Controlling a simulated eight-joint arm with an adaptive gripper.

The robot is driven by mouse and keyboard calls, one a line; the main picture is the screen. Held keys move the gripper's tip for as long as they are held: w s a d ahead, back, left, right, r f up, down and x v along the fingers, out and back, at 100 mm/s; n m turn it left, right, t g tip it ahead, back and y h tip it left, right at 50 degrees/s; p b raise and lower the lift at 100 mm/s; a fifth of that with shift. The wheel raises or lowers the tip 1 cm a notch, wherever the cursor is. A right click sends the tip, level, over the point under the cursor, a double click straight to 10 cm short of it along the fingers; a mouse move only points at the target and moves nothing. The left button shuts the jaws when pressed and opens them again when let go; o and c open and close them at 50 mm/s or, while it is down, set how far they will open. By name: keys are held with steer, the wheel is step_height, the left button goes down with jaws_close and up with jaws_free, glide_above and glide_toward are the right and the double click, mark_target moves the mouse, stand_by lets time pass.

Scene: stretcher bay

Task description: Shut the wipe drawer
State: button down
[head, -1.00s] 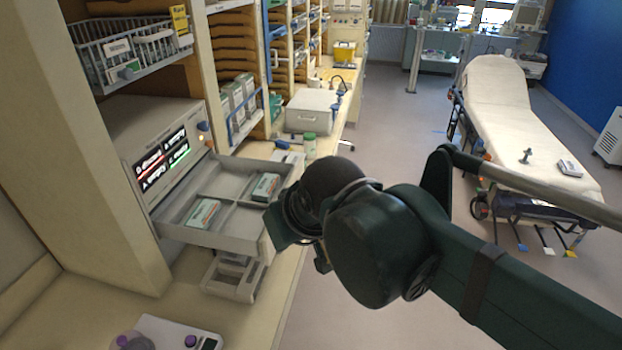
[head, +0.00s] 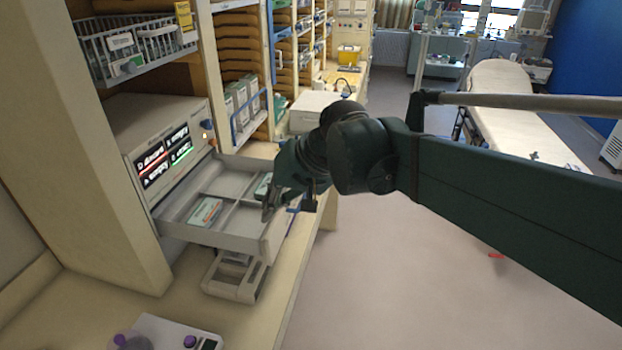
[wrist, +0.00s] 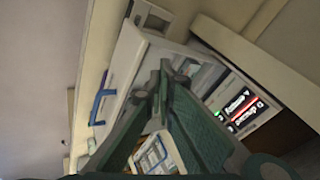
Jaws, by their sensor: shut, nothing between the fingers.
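The wipe drawer (head: 228,243) is pulled out of the cabinet with the lit display. It is pale grey with dividers inside, and it also shows in the wrist view (wrist: 124,62). A flat white-and-teal pack (head: 205,212) lies in a front compartment; a second pack (head: 263,187) is partly hidden behind my gripper. A blue handle (wrist: 101,96) stands out from the drawer front in the wrist view. My gripper (head: 268,210) is shut and empty at the drawer's right end, by its front wall. I cannot tell whether the fingertips (wrist: 159,70) touch the drawer.
The display cabinet (head: 150,125) stands behind the drawer, beside a beige upright panel. A grey tray-like holder (head: 235,278) sits below the drawer on the counter (head: 215,320). A white device with purple knobs (head: 165,335) is at the front. A stretcher (head: 515,125) stands across the open floor.

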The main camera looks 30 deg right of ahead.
steer(key=w+d+y, duration=0.1)
steer(key=w+d, duration=0.1)
steer(key=w, duration=0.1)
steer(key=w+d+m+y+b, duration=0.1)
steer(key=w+d, duration=0.1)
steer(key=w+d+m+y+b, duration=0.1)
steer(key=w+d, duration=0.1)
steer(key=w, duration=0.1)
steer(key=shift+w+d+r+t, duration=0.15)
steer(key=shift+w+r+t, duration=0.1)
steer(key=shift+w+t, duration=0.15)
steer(key=w+d+m+t+y+b, duration=0.1)
steer(key=w+d+t+y+b, duration=0.15)
steer(key=d, duration=1.25)
steer(key=w+d+m+t+y+b, duration=0.2)
steer(key=d+t+y, duration=0.2)
steer(key=d, duration=1.2)
step_height(320, 180, down, 16)
steer(key=shift+a+r, duration=0.2)
steer(key=shift+a, duration=0.1)
steer(key=shift+a+g+h, duration=0.1)
steer(key=shift+g+h, duration=0.15)
steer(key=b+x, duration=0.1)
steer(key=x, duration=1.2)
steer(key=shift+w+a, duration=0.25)
steer(key=shift+a, duration=0.1)
